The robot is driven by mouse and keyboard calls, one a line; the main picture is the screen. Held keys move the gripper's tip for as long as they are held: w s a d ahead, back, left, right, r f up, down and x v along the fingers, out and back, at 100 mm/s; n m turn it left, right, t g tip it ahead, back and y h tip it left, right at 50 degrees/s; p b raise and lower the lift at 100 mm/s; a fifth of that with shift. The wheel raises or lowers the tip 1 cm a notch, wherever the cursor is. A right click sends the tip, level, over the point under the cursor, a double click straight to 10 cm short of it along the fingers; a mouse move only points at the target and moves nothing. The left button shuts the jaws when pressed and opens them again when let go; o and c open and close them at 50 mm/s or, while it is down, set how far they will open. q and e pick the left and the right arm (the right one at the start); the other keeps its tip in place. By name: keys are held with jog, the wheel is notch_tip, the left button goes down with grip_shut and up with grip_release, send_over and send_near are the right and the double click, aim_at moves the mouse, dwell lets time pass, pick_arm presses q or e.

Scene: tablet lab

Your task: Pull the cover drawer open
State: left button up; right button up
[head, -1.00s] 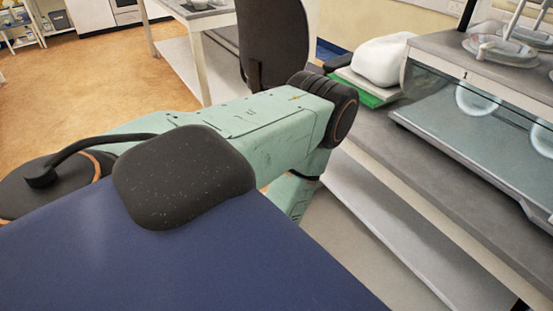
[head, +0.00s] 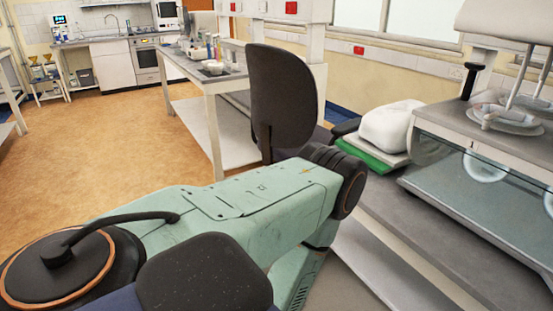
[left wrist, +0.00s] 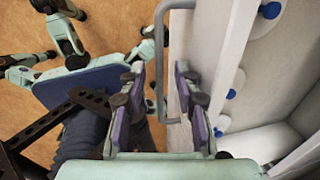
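In the left wrist view, a grey bar handle (left wrist: 161,95) stands out from a white drawer front (left wrist: 204,45). Behind this front, an open white interior shows round white covers with blue knobs (left wrist: 238,82). My left gripper (left wrist: 159,68) is open, with purple-padded fingers on both sides of the handle. Its right finger overlaps the drawer front in the picture; I cannot tell whether either finger touches. The head view shows a green arm of mine, but neither gripper and no drawer handle.
In the head view, a grey bench (head: 385,235) at the right carries a glass-fronted apparatus (head: 470,180) and a white bag-like object on a green base (head: 385,160). A black chair (head: 285,100) stands by a white table (head: 215,85). The brown floor (head: 95,150) at left is clear.

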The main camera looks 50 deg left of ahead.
pick_arm(q)
notch_tip(320, 180, up, 12)
jog(key=s, duration=0.2)
jog(key=shift+s+a+f, duration=0.15)
jog(key=shift+f, duration=0.05)
dwell(0.6)
jog(key=s+d+n, duration=0.1)
jog(key=n, duration=0.5)
jog(key=s+d+f+n+g, duration=0.1)
jog(key=n, duration=0.6)
jog(key=s+d+f+n+g, duration=0.1)
jog(key=n, duration=0.6)
jog(key=shift+d, duration=0.1)
jog(key=shift+s, duration=0.15)
